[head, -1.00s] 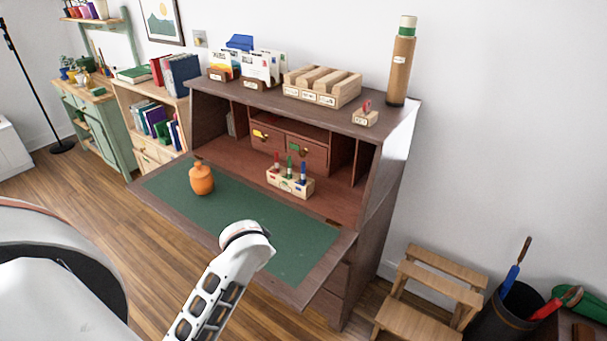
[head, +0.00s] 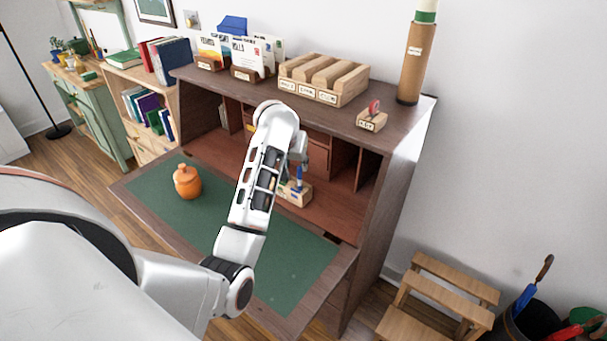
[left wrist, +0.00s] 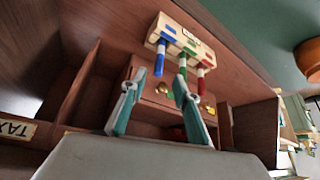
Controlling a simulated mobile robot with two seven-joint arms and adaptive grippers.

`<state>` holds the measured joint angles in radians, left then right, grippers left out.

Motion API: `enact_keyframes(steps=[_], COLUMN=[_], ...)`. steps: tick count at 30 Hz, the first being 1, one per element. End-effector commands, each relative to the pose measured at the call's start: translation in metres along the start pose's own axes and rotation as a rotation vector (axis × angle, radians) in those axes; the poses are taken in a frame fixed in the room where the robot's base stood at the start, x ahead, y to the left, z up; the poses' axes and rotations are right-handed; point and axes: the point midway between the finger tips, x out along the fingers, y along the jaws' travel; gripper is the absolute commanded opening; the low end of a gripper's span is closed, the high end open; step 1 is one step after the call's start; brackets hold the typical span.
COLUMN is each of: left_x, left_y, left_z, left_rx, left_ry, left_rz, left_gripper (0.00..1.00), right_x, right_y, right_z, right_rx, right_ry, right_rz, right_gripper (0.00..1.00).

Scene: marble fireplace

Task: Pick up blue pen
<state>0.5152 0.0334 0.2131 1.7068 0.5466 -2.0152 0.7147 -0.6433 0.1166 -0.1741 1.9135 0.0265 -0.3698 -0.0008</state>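The blue pen (head: 299,178) stands upright in a small wooden pen block (head: 301,197) on the desk's inner shelf. In the left wrist view the blue pen (left wrist: 161,57) is beside a green pen (left wrist: 186,62) and a red pen (left wrist: 204,64) in the same block (left wrist: 172,27). My left gripper (left wrist: 161,75) is open, and the blue pen shows between its fingertips. I cannot tell whether the fingers are around the pen or short of it. In the head view my left arm hides most of the gripper and the other pens. My right gripper is not in view.
An orange jar (head: 187,184) stands on the green desk mat (head: 152,191). Cubbyholes and drawers enclose the shelf behind the pens. The desk top (head: 341,118) holds letter holders, a wooden sorter (head: 322,82) and a tall tube (head: 411,65).

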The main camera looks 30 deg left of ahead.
Motion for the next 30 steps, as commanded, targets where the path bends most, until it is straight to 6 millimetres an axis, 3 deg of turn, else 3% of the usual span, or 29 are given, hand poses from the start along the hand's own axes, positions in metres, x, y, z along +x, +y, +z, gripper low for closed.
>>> enact_keyframes(steps=[10, 19, 29, 30], left_x=[0.03, 0.069, 0.077, 0.076], left_y=[0.0, 0.003, 0.003, 0.003], left_z=[0.0, -0.001, -0.002, -0.002], left_rx=[0.001, 0.0, 0.0, 0.0], left_ry=[-0.001, -0.002, 0.001, 0.001], left_rz=[-0.002, -0.001, -0.001, -0.001], left_gripper=[0.31, 0.31, 0.31, 0.23], right_x=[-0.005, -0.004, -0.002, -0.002], right_y=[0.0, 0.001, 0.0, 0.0], right_z=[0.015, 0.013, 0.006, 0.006], right_rx=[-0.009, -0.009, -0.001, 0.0], right_ry=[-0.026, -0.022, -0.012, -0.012], right_rz=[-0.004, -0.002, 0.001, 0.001], right_gripper=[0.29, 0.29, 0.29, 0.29])
